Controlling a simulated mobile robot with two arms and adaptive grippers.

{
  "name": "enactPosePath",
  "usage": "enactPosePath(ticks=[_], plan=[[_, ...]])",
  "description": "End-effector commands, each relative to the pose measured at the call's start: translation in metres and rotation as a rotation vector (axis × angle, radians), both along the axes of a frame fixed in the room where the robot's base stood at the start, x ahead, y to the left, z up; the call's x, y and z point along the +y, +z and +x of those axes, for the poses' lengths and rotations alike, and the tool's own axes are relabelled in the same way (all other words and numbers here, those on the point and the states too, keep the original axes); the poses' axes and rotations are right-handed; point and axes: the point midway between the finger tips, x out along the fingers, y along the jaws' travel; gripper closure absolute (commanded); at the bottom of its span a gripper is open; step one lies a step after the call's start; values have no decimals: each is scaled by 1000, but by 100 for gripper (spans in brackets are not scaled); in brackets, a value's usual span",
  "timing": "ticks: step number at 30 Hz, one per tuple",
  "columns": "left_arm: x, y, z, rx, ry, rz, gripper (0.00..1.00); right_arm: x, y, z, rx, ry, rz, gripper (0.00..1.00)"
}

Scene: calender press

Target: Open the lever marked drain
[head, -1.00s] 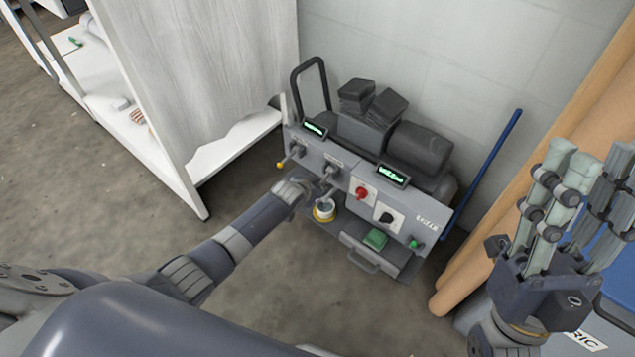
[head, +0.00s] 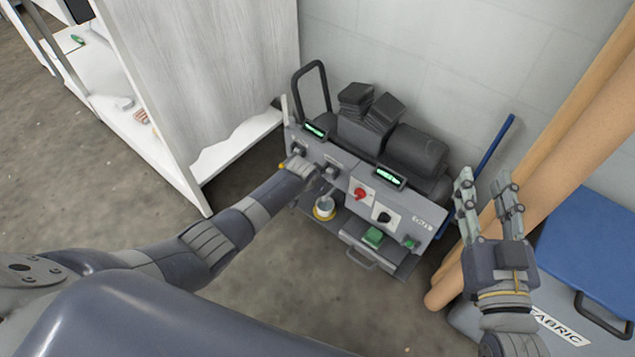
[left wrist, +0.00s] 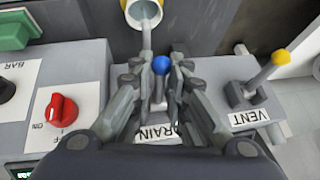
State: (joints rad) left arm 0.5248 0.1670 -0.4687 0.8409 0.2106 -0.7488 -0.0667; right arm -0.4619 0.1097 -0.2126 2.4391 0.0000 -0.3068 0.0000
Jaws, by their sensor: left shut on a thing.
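The drain lever has a blue ball knob (left wrist: 161,65) and stands above the white DRAIN label (left wrist: 157,133) in the left wrist view. My left gripper (left wrist: 161,62) is shut on this lever, one finger on each side of it just below the knob. In the head view my left gripper (head: 318,178) is at the machine's front, and its wrist hides most of the lever. The grey press machine (head: 345,178) stands against the wall. My right gripper (head: 487,188) is raised at the right, fingers apart and empty.
The yellow-knobbed vent lever (left wrist: 280,58) is beside the drain lever, near its VENT label (left wrist: 250,117). A red knob (left wrist: 62,110) is on the other side. A yellow-rimmed cup (head: 324,208) is below the panel. A white cabinet (head: 205,80) stands left; a blue-lidded bin (head: 590,245) stands right.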

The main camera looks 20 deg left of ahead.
Motion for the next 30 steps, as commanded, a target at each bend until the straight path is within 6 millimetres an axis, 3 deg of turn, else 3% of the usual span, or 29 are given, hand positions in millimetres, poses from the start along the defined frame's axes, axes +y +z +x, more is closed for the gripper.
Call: enactPosePath(ticks=[6, 19, 20, 21, 30], plan=[[4, 4, 3, 9, 2, 12, 100, -2, -11, 0, 54, -3, -14, 60], [4, 4, 3, 11, 2, 13, 100, -2, -12, 0, 62, -4, -16, 60], [4, 4, 3, 11, 2, 13, 78, -2, -12, 0, 62, -4, -16, 60], [4, 4, 3, 11, 2, 13, 69, -2, -12, 0, 61, -4, -16, 60], [2, 2, 1, 15, 1, 9, 68, -2, -12, 0, 62, -4, -16, 60]])
